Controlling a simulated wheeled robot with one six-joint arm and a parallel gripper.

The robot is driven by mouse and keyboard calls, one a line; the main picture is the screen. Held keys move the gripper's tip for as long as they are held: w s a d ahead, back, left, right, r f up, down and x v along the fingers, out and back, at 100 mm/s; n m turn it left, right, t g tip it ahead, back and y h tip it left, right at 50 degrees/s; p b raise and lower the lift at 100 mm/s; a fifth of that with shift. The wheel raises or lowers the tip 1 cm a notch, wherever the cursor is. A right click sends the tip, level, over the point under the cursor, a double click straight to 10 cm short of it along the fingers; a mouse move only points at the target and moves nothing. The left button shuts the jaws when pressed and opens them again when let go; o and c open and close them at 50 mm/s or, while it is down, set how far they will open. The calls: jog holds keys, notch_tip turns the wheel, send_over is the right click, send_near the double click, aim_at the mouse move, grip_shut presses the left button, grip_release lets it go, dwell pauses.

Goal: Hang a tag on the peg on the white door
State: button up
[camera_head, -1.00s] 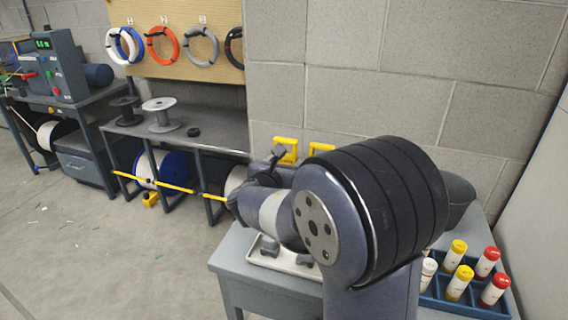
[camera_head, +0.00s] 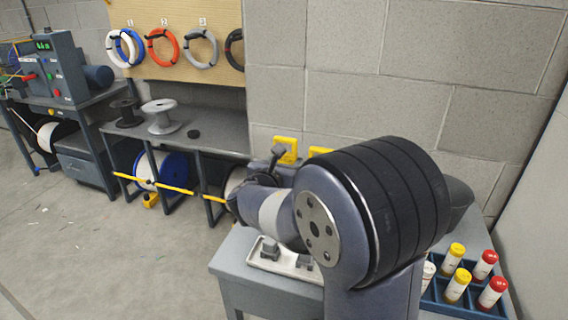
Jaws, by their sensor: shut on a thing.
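My arm fills the lower middle and right of the head view, with a large dark joint in front and a pale-banded link reaching left. The end of the arm is hidden or too unclear to make out, so I cannot see my gripper or anything in it. I cannot make out a tag for certain. I see no peg. A plain pale panel (camera_head: 535,205) stands at the right edge; I cannot tell if it is the white door.
A grey table (camera_head: 240,262) lies under my arm, with a pale tray (camera_head: 262,262) and a blue rack (camera_head: 432,300) of capped tubes. Yellow frames (camera_head: 287,147) show behind my arm. A bench (camera_head: 225,130) with spools stands left. Open floor (camera_head: 120,250) lies at lower left.

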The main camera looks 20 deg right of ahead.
jog(key=shift+r+p, duration=1.1)
jog(key=shift+r, duration=0.55)
jog(key=p+v, duration=0.1)
jog(key=v, duration=0.7)
jog(key=shift+r+p, duration=0.3)
